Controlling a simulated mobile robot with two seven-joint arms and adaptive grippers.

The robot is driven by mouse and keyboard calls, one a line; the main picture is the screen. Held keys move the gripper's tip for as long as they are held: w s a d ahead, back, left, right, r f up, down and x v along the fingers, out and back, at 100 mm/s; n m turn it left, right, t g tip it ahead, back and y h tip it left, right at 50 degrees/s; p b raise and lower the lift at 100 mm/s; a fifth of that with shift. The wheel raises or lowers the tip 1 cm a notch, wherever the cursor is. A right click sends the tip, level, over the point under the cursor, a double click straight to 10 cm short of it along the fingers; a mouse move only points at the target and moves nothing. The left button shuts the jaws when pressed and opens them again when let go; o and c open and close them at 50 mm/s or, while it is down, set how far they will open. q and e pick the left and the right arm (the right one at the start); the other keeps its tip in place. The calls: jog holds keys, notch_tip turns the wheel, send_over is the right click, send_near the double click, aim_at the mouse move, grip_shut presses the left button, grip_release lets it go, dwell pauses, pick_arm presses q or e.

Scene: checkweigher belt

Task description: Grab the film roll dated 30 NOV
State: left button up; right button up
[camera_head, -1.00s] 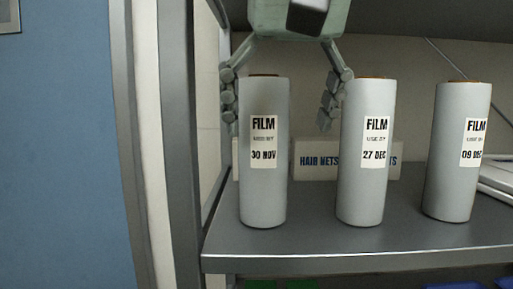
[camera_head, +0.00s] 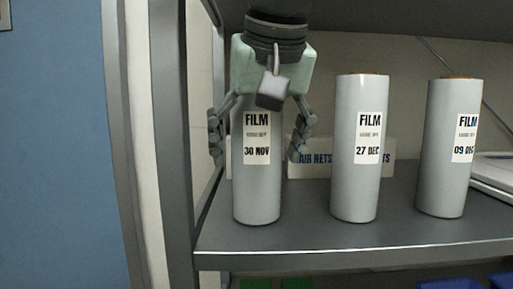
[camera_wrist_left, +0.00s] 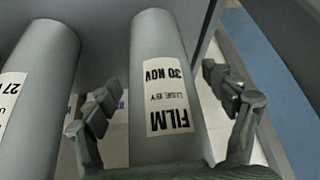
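The film roll dated 30 NOV (camera_head: 257,190) stands upright on the left part of the shelf. It also shows in the left wrist view (camera_wrist_left: 158,60), with its label facing the camera. My left gripper (camera_head: 259,140) is open, its fingers on either side of this roll, with gaps visible between fingers and roll. In the left wrist view the fingers (camera_wrist_left: 168,100) also flank the roll. The roll's top is hidden behind my gripper in the head view. My right gripper is not in view.
A film roll dated 27 DEC (camera_head: 357,190) and one dated 09 DEC (camera_head: 447,185) stand upright to the right. Hair nets boxes (camera_head: 337,170) lie behind. A grey post (camera_head: 172,130) borders the shelf (camera_head: 310,240) on the left. Its front edge is clear.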

pick_arm(q)
jog(key=c, duration=1.7)
jog(key=shift+c, duration=0.2)
jog(key=shift+d+r, duration=0.1)
jog(key=shift+r, duration=0.1)
